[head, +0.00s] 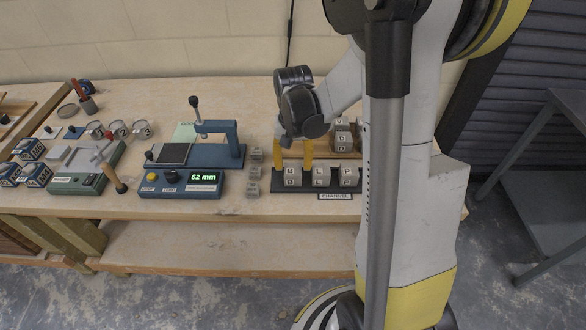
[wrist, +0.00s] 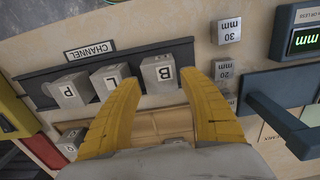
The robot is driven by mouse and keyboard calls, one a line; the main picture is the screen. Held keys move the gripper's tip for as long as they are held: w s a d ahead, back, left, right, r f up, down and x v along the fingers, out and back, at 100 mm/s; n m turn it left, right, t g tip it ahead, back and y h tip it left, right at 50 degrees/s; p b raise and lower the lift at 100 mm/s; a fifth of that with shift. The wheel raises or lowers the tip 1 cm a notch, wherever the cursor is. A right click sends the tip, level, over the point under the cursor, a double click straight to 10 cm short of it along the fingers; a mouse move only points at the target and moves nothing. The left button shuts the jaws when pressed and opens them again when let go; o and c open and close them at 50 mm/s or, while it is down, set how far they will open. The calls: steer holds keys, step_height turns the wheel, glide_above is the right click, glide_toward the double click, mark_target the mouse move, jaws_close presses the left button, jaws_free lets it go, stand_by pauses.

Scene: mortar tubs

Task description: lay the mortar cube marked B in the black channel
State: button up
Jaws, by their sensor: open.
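The mortar cube marked B (head: 292,178) is a grey block in the left end of the black channel (head: 276,188), with cubes L (head: 320,177) and P (head: 348,177) to its right. In the wrist view, cube B (wrist: 158,74) stands upright in the channel (wrist: 42,90), with a gap to cube L (wrist: 110,80). My gripper (head: 293,164) is open, its two yellow fingers pointing down at cube B. In the wrist view, the fingertips of my gripper (wrist: 163,79) lie on either side of B; whether they touch it I cannot tell.
More grey cubes (head: 342,138) stand on a wooden board behind the channel. Small grey blocks marked in mm (head: 253,172) stand left of the channel. A blue gauge with a 62 mm display (head: 203,178) is further left, beside a green device (head: 82,180).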

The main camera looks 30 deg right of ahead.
mark_target(293, 169)
step_height(293, 169, up, 7)
steer(key=shift+r+p, duration=0.2)
steer(key=shift+p, duration=0.8)
steer(key=s+a+r+n+t, duration=0.6)
steer(key=s+a+r, duration=0.5)
steer(key=a, duration=0.2)
steer(key=shift+a+n+t, duration=0.25)
steer(key=shift+n+t, duration=0.15)
steer(key=shift+t, duration=0.2)
steer(key=shift+w, duration=0.1)
